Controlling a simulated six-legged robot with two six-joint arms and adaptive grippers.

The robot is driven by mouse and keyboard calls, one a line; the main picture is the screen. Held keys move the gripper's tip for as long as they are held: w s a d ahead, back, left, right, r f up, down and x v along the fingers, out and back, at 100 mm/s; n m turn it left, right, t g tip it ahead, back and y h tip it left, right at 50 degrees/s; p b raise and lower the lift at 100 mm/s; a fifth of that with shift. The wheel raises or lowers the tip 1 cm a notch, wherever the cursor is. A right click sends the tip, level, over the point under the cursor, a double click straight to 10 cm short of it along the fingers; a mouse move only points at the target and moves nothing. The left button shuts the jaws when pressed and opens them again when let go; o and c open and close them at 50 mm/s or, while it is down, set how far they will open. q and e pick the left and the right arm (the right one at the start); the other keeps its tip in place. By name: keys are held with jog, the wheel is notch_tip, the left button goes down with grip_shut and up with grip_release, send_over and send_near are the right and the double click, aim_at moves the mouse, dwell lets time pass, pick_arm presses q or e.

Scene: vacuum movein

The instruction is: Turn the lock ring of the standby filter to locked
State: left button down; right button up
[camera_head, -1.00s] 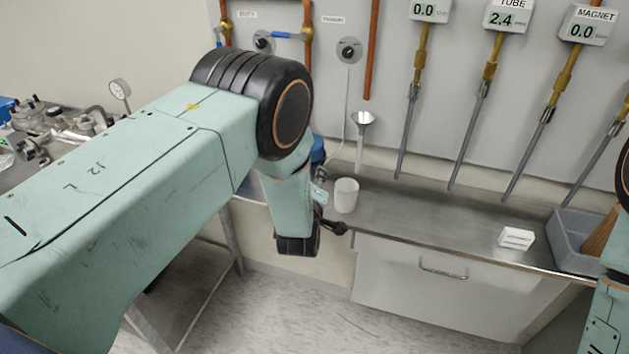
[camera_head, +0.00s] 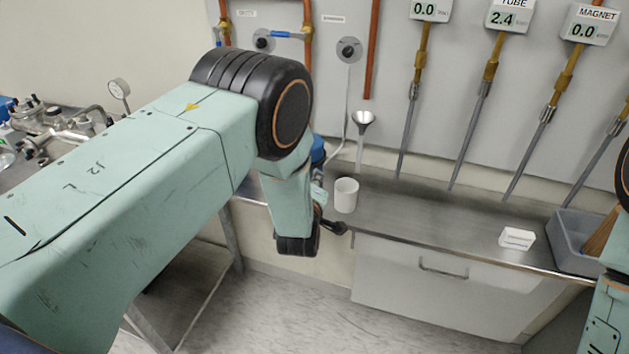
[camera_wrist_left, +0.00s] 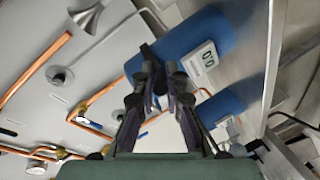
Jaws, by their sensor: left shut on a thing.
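In the left wrist view, a large blue canister (camera_wrist_left: 213,38) with a small white 0.0 display (camera_wrist_left: 199,60) lies just beyond my left gripper (camera_wrist_left: 152,68). A second blue canister (camera_wrist_left: 222,107) is lower right; I cannot tell which is the standby filter. My left fingers are closed together at a dark bar-like piece (camera_wrist_left: 148,50) beside the first canister, seemingly the lock ring's handle. The fingers hide most of it, so its turn position cannot be read. My right gripper is out of view.
A steel bench holds a white cup (camera_head: 346,195), a small white box (camera_head: 516,238) and a grey bin (camera_head: 578,242). Copper pipes (camera_wrist_left: 88,126) run along the wall near my left gripper. The bench's middle is clear.

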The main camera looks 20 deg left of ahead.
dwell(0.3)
pick_arm(q)
jog(key=a+m+g+h+b, duration=0.5)
jog(key=a+m+h+b, duration=0.3)
jog(key=a+m+h, duration=0.2)
jog(key=m+h, duration=0.2)
jog(key=h, duration=0.2)
jog(key=shift+w+a+g, duration=0.2)
jog(key=shift+a+g, duration=0.15)
jog(key=shift+g, duration=0.05)
jog(key=shift+h, duration=0.3)
dwell(0.4)
jog(key=c, duration=1.4)
grip_release()
